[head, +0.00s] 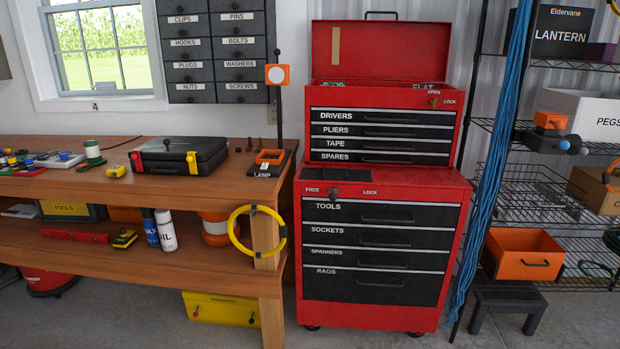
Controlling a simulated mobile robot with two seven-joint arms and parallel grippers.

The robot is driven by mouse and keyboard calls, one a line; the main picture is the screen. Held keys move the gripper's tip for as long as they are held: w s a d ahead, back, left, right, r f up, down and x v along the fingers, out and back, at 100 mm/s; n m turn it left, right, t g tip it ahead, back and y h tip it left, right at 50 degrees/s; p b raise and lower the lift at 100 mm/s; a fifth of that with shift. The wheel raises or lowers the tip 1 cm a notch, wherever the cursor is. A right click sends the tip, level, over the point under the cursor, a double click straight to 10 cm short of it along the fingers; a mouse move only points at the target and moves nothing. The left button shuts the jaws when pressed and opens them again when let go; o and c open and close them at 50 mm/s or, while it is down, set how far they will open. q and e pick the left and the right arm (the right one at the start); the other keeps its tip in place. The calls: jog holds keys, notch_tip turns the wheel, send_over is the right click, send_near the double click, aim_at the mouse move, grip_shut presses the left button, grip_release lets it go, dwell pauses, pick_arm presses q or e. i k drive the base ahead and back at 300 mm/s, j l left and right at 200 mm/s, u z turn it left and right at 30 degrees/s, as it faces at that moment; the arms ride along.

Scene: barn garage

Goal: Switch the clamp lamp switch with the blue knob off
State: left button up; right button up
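A lamp-like fitting with an orange head (551,121) and a grey body sits at the wire shelf on the right. A small blue knob (564,145) shows on its front, beside a dark round part. The switch's position is too small to tell. Another lamp, on a dark base (262,171) labelled LAMP, stands at the right end of the workbench, with an orange square head (277,75) on a thin pole. I see no blue knob on it. Neither of my grippers is in view.
A red tool chest (454,250) with its lid up stands between the workbench (60,187) and the wire shelf (592,67). A blue rope bundle (492,170) hangs at the shelf's left edge. The foreground floor is clear.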

aim_at(564, 145)
jog(key=i, duration=1.15)
jog(key=i+z, duration=0.25)
jog(key=i, duration=0.2)
jog(key=z, duration=1.35)
